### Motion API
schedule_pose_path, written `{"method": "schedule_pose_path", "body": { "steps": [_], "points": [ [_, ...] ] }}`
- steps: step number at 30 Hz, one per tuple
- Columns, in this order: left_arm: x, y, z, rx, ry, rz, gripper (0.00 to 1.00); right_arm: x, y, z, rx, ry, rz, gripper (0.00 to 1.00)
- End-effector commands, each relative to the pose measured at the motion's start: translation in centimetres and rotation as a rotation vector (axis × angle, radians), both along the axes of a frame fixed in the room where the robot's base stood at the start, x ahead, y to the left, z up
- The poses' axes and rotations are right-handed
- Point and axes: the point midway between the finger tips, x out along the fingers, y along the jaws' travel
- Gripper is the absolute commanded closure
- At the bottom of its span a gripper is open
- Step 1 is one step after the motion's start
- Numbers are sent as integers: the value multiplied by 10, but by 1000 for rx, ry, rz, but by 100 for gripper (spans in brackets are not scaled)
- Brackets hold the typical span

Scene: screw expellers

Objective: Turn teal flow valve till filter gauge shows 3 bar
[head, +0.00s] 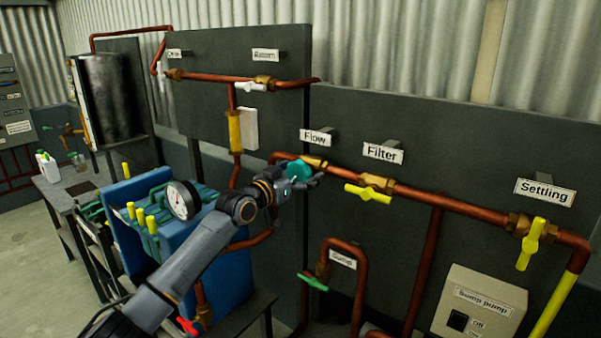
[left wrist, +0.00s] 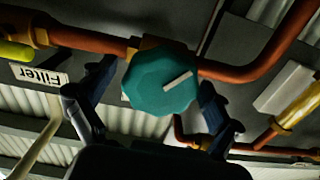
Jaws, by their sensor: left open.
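The teal flow valve (head: 299,169) is a round knob on the copper pipe below the "Flow" label (head: 315,137). In the left wrist view the teal knob (left wrist: 160,84) fills the middle, with a white pointer line slanting up to the right. My left gripper (head: 305,183) is at the knob. In the wrist view its fingers (left wrist: 157,80) stand open, one on either side of the knob; I cannot tell whether they touch it. A round white gauge (head: 181,200) sits on the blue machine; its reading is too small to tell. My right gripper is not in view.
A yellow-handled valve (head: 368,193) is just right of the flow valve, under the "Filter" label (head: 383,152). Another yellow handle (head: 530,244) is under "Settling". A green-handled valve (head: 313,282) is below. The blue machine (head: 130,215) stands left, beside my arm.

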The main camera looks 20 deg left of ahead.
Motion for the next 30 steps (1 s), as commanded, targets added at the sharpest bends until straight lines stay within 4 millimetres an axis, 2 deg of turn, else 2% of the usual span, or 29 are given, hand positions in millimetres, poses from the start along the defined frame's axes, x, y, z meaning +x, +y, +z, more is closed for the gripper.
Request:
{"method": "schedule_pose_path", "body": {
  "steps": [5, 8, 21, 25, 30],
  "points": [
    [-3, 1, -1, 2, 2, 0, 9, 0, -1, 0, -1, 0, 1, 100],
    [-11, 4, -2, 0, 1, -1, 9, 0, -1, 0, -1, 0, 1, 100],
    [-91, 33, -2, 4, 2, 0, 9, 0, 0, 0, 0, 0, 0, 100],
    [-105, 39, -1, 2, 0, 1, 9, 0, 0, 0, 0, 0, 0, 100],
    [-113, 41, 0, 0, 1, 0, 9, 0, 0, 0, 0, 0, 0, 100]
  ]
}}
